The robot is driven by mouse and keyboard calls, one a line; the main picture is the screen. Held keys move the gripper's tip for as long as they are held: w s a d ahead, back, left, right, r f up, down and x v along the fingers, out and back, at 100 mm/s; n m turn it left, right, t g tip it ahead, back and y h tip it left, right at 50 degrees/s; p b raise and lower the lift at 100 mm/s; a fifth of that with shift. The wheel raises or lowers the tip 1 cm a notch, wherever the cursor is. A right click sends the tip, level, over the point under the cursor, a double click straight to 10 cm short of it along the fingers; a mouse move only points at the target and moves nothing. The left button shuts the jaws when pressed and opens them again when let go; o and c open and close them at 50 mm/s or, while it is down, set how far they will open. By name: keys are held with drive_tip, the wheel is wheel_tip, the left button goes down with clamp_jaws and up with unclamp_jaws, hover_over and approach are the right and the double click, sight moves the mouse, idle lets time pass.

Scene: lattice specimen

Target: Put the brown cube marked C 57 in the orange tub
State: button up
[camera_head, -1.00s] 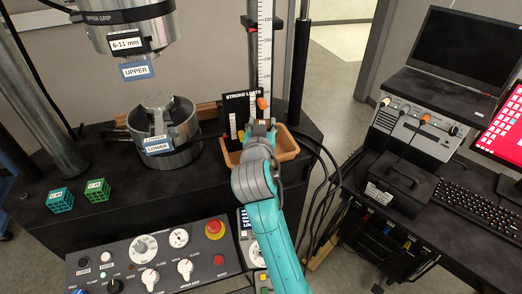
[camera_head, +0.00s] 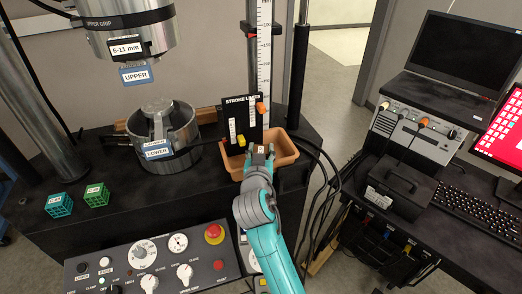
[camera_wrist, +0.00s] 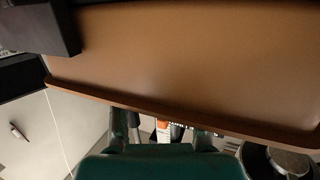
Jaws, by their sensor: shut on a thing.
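The orange tub (camera_head: 286,153) stands on the black bench, behind the stroke limits panel's front edge in part. In the wrist view a broad orange-brown tub surface (camera_wrist: 190,60) fills the top, and the cube cannot be made out for certain.
A teal lattice cube (camera_head: 59,205) and a green lattice cube (camera_head: 96,195) sit at the bench's left. The lower grip (camera_head: 165,140) and the stroke limits panel (camera_head: 240,118) stand close to the tub. The control panel (camera_head: 150,260) lies in front.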

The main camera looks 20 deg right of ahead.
drive_tip(key=shift+f, duration=0.2)
drive_tip(key=shift+f, duration=0.6)
drive_tip(key=o, duration=0.8)
drive_tip(key=shift+s+f, duration=0.1)
drive_tip(key=shift+c, duration=0.2)
drive_tip(key=shift+r, duration=0.4)
drive_tip(key=shift+s+a+r, duration=0.1)
drive_tip(key=shift+s+r, duration=0.1)
drive_tip(key=v, duration=1.1)
drive_tip(key=shift+s+r, duration=0.2)
drive_tip(key=shift+r, duration=0.25)
